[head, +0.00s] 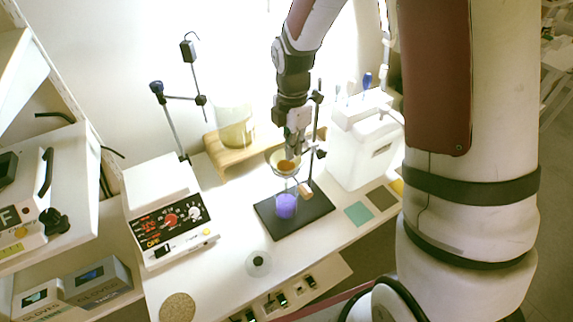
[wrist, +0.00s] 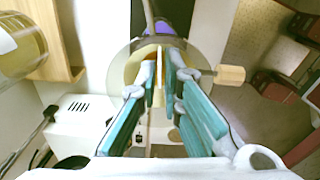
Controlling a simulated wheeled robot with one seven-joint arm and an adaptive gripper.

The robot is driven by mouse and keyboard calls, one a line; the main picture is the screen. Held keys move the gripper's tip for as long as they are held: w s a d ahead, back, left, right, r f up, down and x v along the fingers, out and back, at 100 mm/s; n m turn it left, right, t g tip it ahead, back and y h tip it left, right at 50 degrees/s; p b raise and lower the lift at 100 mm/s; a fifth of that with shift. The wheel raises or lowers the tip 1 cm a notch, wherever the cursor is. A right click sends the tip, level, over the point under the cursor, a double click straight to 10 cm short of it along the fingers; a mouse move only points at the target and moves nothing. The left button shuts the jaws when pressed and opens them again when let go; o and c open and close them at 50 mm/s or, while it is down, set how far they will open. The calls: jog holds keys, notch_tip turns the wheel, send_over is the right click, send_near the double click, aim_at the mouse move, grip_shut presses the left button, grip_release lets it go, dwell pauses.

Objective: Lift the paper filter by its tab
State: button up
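The glass funnel (head: 271,158) is held on a stand above a flask of purple liquid (head: 286,206). The pale paper filter (head: 280,155) sits in it, with orange-brown matter inside. My gripper (head: 294,151) points down at the funnel's mouth. In the wrist view my gripper (wrist: 160,75) has its teal-backed fingers close together over the funnel rim (wrist: 118,72). A thin yellowish strip, seemingly the filter's tab (wrist: 160,88), stands between the fingertips. I cannot tell whether both fingertips touch it. The fingers hide much of the filter.
The funnel stand has a dark base (head: 312,212) and a wooden knob that shows in the wrist view (wrist: 230,74). A yellowish beaker (head: 235,128) stands on a wooden riser (head: 212,146). A white instrument (head: 165,215) is at left, a white box (head: 365,155) at right.

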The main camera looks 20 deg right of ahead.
jog(key=shift+f, duration=0.4)
jog(key=shift+c, duration=0.4)
grip_shut()
notch_tip(320, 180, up, 20)
jog(key=p, duration=0.4)
dwell(0.5)
